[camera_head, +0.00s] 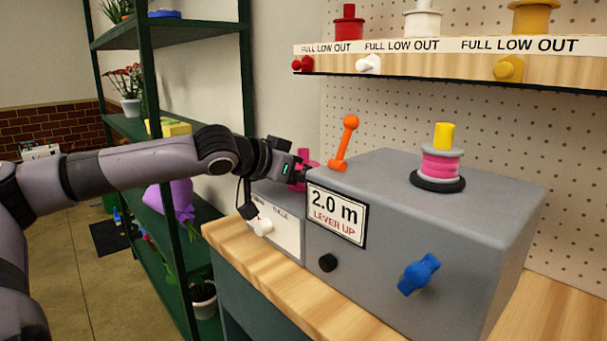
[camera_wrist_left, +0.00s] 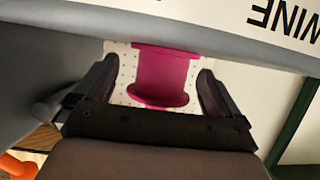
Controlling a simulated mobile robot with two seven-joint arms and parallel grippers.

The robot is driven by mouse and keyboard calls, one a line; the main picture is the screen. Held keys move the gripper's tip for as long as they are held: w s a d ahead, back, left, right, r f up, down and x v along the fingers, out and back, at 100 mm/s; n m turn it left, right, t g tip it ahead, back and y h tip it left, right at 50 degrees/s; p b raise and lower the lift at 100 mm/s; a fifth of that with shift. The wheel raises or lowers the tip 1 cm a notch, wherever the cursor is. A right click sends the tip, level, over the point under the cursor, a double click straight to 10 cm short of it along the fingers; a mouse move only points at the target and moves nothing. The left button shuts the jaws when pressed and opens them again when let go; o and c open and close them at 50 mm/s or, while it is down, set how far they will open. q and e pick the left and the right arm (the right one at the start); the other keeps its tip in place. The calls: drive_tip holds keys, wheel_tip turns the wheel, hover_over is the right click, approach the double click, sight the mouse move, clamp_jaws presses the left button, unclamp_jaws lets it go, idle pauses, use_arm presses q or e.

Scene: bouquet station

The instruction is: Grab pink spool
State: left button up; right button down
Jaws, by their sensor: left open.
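The pink spool (camera_wrist_left: 164,72) shows in the left wrist view, a magenta body with wider flanges. It lies between the two jaws of my left gripper (camera_wrist_left: 158,88), with a gap to each jaw. My left gripper is open and holds nothing. In the head view the gripper (camera_head: 299,173) is at the left end of the grey machine, and the pink spool (camera_head: 309,157) shows partly behind it. The gripper hides the spool's lower part. My right gripper is not in view.
The grey machine (camera_head: 480,240) carries an orange lever (camera_head: 345,142), a blue knob (camera_head: 418,274) and a reel wound with pink (camera_head: 441,164). A shelf (camera_head: 450,68) above holds red, white and yellow spools. A green plant rack (camera_head: 150,90) stands close behind my left arm.

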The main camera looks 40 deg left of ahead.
use_arm(q)
drive_tip(key=shift+r, duration=0.1)
drive_tip(key=c, duration=1.2)
